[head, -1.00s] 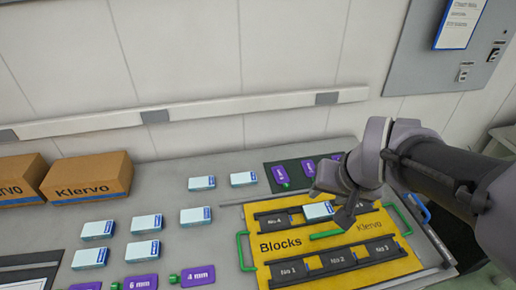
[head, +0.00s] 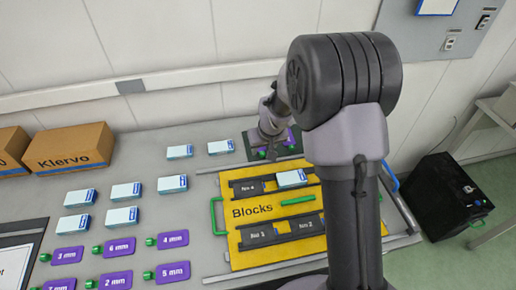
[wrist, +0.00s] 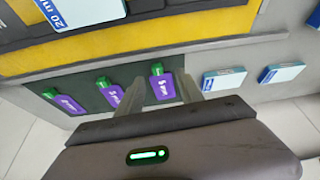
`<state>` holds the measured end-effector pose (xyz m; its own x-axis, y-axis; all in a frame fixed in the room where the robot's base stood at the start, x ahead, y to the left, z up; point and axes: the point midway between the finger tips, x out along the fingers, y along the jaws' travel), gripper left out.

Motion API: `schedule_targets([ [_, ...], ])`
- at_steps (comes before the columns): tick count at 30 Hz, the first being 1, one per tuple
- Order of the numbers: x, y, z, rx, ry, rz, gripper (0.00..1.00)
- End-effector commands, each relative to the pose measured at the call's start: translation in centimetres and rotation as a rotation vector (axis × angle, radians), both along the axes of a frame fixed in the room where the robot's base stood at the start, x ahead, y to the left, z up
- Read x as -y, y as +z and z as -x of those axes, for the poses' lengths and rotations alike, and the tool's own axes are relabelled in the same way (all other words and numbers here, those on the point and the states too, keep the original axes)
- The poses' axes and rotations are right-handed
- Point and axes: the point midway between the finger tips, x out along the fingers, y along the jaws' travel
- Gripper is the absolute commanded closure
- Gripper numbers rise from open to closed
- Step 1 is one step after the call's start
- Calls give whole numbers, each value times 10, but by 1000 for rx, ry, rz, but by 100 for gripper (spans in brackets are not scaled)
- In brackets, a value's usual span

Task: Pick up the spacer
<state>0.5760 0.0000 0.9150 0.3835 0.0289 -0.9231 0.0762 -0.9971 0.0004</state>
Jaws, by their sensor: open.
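The spacers are purple tags with green ends. In the wrist view three lie on a dark mat (wrist: 98,124): a left spacer (wrist: 68,103), a middle spacer (wrist: 113,95) and a right spacer (wrist: 161,87) marked 5 mm. My gripper (wrist: 163,80) is open, its fingers on either side of the right spacer and pointing towards it. I cannot tell whether they touch it. In the head view my gripper (head: 268,150) is over the back mat (head: 249,144), partly hiding the spacers there. More spacers, such as a 4 mm one (head: 173,240), lie at front left.
The yellow Blocks tray (head: 240,238) with green handles stands in front of the mat, holding a white-blue box (head: 291,178). Several such boxes (head: 179,152) lie to the left. Klervo cartons (head: 75,150) stand at the far left. My arm hides the tray's right part.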

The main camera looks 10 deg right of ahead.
Motion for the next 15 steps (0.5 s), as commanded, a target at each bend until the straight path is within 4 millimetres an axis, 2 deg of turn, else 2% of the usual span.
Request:
schedule_targets([
  [3,3,-25,-11,-3,-1,0,56],
  [6,2,-40,-18,-3,0,0,56],
  [12,2,-39,-19,-1,0,0,56],
  [15,2,-39,-19,-2,0,0,76],
])
